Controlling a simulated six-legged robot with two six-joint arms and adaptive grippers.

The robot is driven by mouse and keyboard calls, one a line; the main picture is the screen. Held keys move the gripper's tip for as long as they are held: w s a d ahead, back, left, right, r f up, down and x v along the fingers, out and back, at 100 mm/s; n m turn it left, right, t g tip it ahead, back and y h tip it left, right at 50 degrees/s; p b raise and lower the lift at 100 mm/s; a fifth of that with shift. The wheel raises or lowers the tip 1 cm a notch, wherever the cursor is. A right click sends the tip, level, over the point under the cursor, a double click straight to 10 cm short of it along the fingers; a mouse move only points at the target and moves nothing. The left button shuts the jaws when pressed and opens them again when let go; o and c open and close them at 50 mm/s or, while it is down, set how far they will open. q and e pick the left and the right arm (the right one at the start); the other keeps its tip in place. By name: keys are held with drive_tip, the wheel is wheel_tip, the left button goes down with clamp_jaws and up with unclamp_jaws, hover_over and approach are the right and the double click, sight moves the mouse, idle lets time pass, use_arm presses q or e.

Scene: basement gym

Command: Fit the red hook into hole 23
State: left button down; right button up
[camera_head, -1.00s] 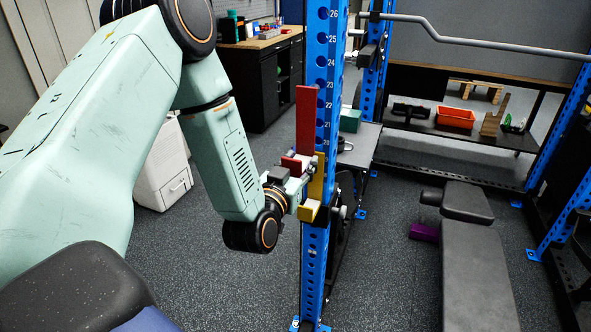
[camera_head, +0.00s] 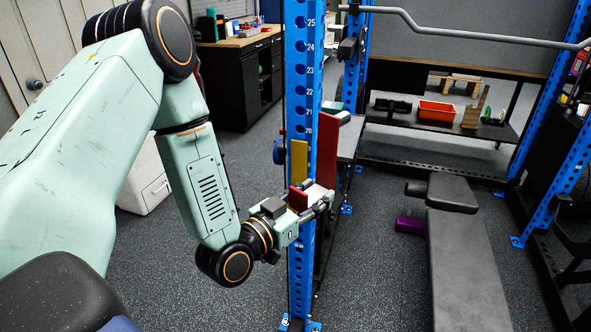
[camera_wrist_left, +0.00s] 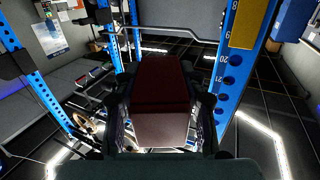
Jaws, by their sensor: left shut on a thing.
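My left gripper (camera_head: 312,207) is shut on the red hook (camera_head: 328,155) by its lower part. The hook's long plate stands nearly upright at the right edge of the numbered blue upright (camera_head: 303,50), below hole 23 (camera_head: 300,72); I cannot tell whether they touch. In the left wrist view the red hook (camera_wrist_left: 160,85) is dark between the fingers, with the blue upright (camera_wrist_left: 228,85) to its right, apart from it in the picture. A yellow hook (camera_head: 299,160) is on the upright below number 20; it also shows in the wrist view (camera_wrist_left: 247,22).
A padded bench (camera_head: 460,255) stands at the right, with a purple block (camera_head: 410,224) beside it. A shelf (camera_head: 450,133) with an orange bin (camera_head: 437,111) is behind. A bar (camera_head: 470,38) crosses the top right.

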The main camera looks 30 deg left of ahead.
use_arm(q)
drive_tip(key=s+d+f+m+g+h+b, duration=0.1)
drive_tip(key=s+d+f+m+h+b, duration=0.2)
drive_tip(key=s+d+f+h, duration=0.3)
drive_tip(key=w+a+r+n+y+p, duration=0.1)
drive_tip(key=w+a+r+y+p, duration=0.1)
drive_tip(key=w+a+r+y, duration=0.1)
drive_tip(key=w+a+r+n+t+y+p, duration=0.1)
drive_tip(key=w+a+r+n+y+p, duration=0.1)
drive_tip(key=w+a+r+y, duration=0.1)
drive_tip(key=shift+w+a+r, duration=0.55)
drive_tip(key=shift+w+r, duration=0.2)
drive_tip(key=shift+r, duration=0.1)
drive_tip(key=w+a+r+n+y+p, duration=0.2)
drive_tip(key=w+a+r+n+y, duration=0.2)
drive_tip(key=a+y, duration=0.3)
drive_tip(key=shift+w+a+n, duration=0.2)
drive_tip(key=shift+a+n, duration=0.2)
drive_tip(key=shift+a, duration=0.7)
drive_tip(key=shift+r, duration=0.1)
drive_tip(key=shift+b+x, duration=0.45)
drive_tip(key=shift+x, duration=2.45)
drive_tip(key=shift+w, duration=0.25)
